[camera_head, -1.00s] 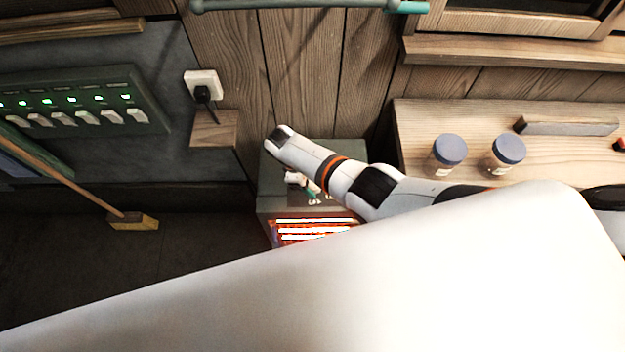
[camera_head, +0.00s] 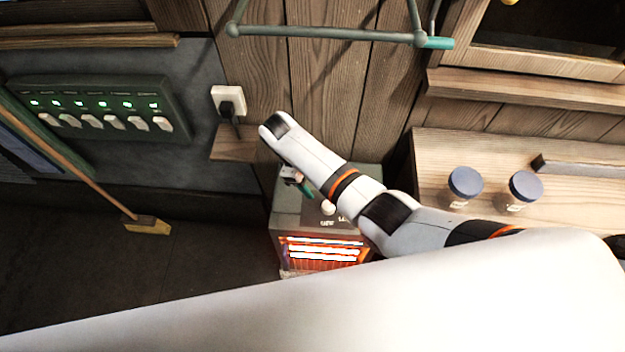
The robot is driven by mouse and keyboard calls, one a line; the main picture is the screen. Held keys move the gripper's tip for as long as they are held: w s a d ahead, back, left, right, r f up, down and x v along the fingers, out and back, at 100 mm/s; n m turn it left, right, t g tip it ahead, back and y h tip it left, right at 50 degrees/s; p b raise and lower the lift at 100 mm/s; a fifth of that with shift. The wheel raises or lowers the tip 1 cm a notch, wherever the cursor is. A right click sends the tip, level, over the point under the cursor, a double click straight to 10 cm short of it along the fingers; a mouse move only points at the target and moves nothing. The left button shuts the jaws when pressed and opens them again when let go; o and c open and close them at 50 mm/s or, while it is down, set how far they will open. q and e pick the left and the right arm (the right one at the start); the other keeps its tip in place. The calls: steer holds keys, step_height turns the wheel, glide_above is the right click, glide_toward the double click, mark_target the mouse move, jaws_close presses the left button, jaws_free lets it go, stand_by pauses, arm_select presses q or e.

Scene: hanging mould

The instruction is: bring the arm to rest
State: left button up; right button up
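My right arm reaches in from the right, across the top of a grey heater (camera_head: 287,215) with glowing orange bars. Its white end section points up and left, in front of the wooden wall. A small light-and-dark part with a green piece shows just below that section, over the heater; it may be my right gripper, but it is mostly hidden and its fingers cannot be made out. I see nothing held. My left gripper is not in view. A large white smooth surface, likely part of my own body, fills the bottom of the view.
A wooden bench (camera_head: 433,152) with two blue-lidded jars (camera_head: 465,184) (camera_head: 525,188) stands at right. A socket with a plug (camera_head: 229,102) and small shelf (camera_head: 232,146) are near the arm's end. A switch panel (camera_head: 100,108), broom (camera_head: 147,225) and teal wall rail (camera_head: 320,35) also show.

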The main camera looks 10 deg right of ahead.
steer(key=shift+f, duration=0.1)
steer(key=s+d+m+t+y, duration=0.25)
steer(key=s+m+y, duration=0.2)
steer(key=s, duration=0.65)
steer(key=s+d+r+m+t, duration=0.3)
steer(key=s+d+r+m, duration=0.3)
steer(key=s+d+r, duration=0.45)
step_height(320, 180, down, 30)
steer(key=s+a+g+b, duration=0.1)
steer(key=s+b, duration=0.1)
steer(key=b, duration=0.4)
steer(key=s+d+f+b, duration=0.1)
steer(key=s+f+b, duration=0.1)
steer(key=s+f, duration=0.6)
steer(key=s+d+f+g+b, duration=0.1)
steer(key=s+f+b, duration=0.2)
steer(key=s+f, duration=0.5)
step_height(320, 180, down, 6)
steer(key=shift+s+d+f+n, duration=0.2)
steer(key=shift+s+d+n, duration=0.15)
steer(key=shift+s+n, duration=0.1)
